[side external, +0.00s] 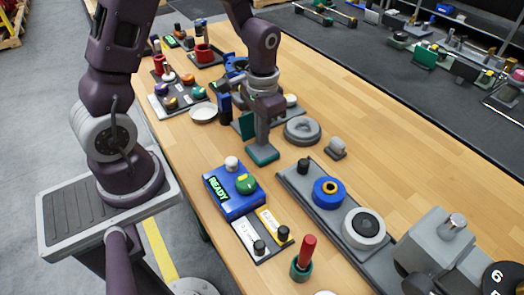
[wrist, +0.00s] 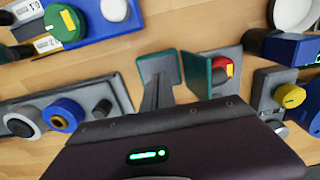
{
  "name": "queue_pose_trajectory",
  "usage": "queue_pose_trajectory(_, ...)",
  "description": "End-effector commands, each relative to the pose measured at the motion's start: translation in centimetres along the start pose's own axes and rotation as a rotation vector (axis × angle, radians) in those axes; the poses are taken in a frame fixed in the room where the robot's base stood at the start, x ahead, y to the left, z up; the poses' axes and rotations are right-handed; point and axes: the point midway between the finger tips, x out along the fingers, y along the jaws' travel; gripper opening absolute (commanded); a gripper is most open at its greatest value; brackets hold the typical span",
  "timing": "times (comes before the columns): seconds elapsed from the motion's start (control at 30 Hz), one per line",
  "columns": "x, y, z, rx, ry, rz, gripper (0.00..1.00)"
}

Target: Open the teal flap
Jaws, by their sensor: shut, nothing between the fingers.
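The teal flap (wrist: 193,70) stands upright in the wrist view, along the left side of a small grey housing (wrist: 235,58). A red and yellow part (wrist: 229,68) shows beside it in the housing. In the side view the flap (side external: 244,124) shows just left of my wrist, partly hidden by it. My gripper (side external: 262,146) is shut and empty, pointing down close beside the flap. In the wrist view my gripper (wrist: 158,84) is left of the flap, with a gap between them. A grey, teal-edged piece shows at its lower end; I cannot tell whether it touches.
A blue READY box (side external: 234,192) with a green knob stands in front. A grey rail (side external: 310,192) with a blue ring lies to the right. A grey ring (side external: 302,131) and a white dish (side external: 204,113) are near my gripper.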

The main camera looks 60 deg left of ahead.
Motion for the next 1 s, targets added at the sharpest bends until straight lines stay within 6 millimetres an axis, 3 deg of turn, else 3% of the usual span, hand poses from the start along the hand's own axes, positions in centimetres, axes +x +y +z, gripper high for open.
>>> queue_pose_trajectory(1.0,-7.7,0.0,0.0,0.0,0.002,0.0,0.0)
